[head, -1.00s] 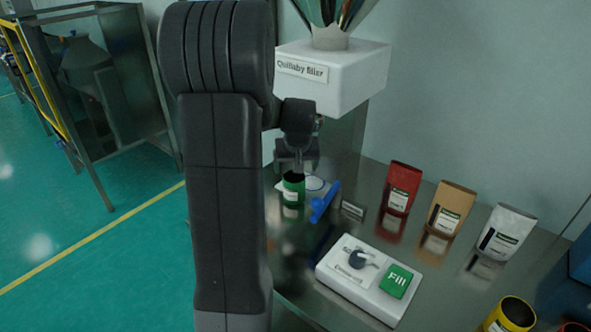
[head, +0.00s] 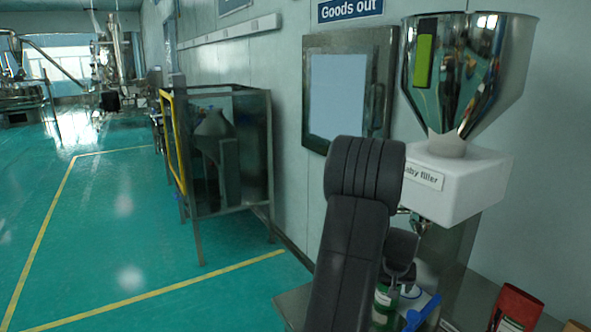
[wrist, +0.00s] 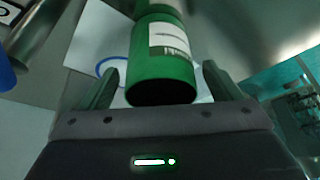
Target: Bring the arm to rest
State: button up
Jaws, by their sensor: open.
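My gripper (wrist: 158,95) is open in the wrist view, with one finger on each side of a green can (wrist: 165,70). The can has a white label and a dark end toward the camera. Gaps show between the fingers and the can. In the head view my arm rises at the lower middle and bends down toward the counter. The gripper there is mostly hidden behind my arm, close to the green can (head: 382,304), which is partly covered.
The filler (head: 455,180) with its steel hopper (head: 470,70) stands above the can. A blue handled tool (head: 423,311) lies just right of it. A red pouch (head: 515,308) is at the lower right. A framed machine (head: 235,150) stands left, with open green floor beyond.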

jog(key=x, duration=0.3)
jog(key=shift+s+r, duration=0.1)
jog(key=shift+r, duration=0.2)
